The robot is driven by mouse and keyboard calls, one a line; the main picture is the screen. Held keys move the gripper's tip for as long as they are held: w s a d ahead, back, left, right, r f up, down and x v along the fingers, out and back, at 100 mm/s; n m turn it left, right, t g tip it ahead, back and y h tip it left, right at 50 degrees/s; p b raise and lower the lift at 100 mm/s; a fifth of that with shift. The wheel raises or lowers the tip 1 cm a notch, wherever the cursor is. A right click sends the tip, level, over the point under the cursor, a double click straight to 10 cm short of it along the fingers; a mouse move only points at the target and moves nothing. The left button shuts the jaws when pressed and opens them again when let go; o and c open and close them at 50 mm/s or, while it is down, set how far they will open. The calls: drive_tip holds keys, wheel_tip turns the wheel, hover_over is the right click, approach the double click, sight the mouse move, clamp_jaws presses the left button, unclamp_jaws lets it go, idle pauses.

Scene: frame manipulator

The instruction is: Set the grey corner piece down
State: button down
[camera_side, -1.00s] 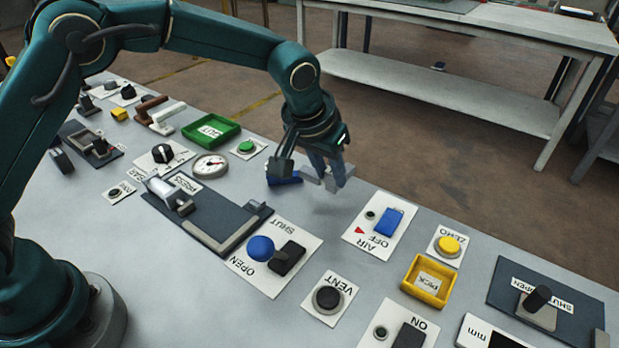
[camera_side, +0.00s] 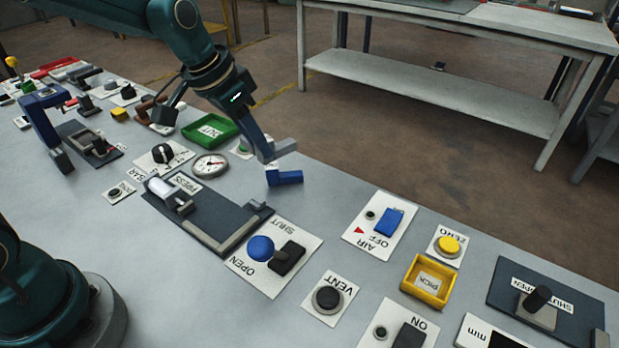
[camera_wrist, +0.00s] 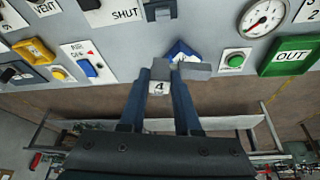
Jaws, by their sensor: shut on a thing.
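The grey corner piece (camera_side: 282,150) is between the fingers of my gripper (camera_side: 264,150), above the far edge of the panel table in the side view. In the wrist view the grey corner piece (camera_wrist: 195,71) juts out to the right of the fingertips of my gripper (camera_wrist: 165,70), and a white label reading 4 shows between the fingers. My gripper is shut on the piece. A blue corner piece (camera_side: 286,178) lies on the table just below it; the blue piece (camera_wrist: 181,49) is partly hidden behind the grey one in the wrist view.
A green OUT tray (camera_side: 225,138) and a green button stand left of my gripper, with a gauge (camera_side: 210,165) nearer. The dark PRESS fixture (camera_side: 215,225) is in front. Bare table lies between the blue piece and the AIR switch plate (camera_side: 372,238).

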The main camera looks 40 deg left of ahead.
drive_tip(key=s+a+r+n+y, duration=0.1)
drive_tip(key=s+a, duration=0.4)
drive_tip(key=s, duration=0.3)
drive_tip(key=s+a+r+n, duration=0.1)
drive_tip(key=s+a+n, duration=0.1)
drive_tip(key=s+a, duration=0.45)
drive_tip(key=w+d+f, duration=0.1)
drive_tip(key=d+f, duration=0.1)
drive_tip(key=d, duration=0.1)
drive_tip(key=w+d+f, duration=0.1)
drive_tip(key=d+f, duration=0.1)
drive_tip(key=d, duration=0.2)
drive_tip(key=w+d+f, duration=0.1)
drive_tip(key=d+f, duration=0.1)
drive_tip(key=d, duration=0.2)
drive_tip(key=shift+d+f, duration=0.25)
drive_tip(key=shift+f, duration=2.15)
drive_tip(key=shift+f, duration=0.15)
drive_tip(key=c, duration=0.6)
unclamp_jaws()
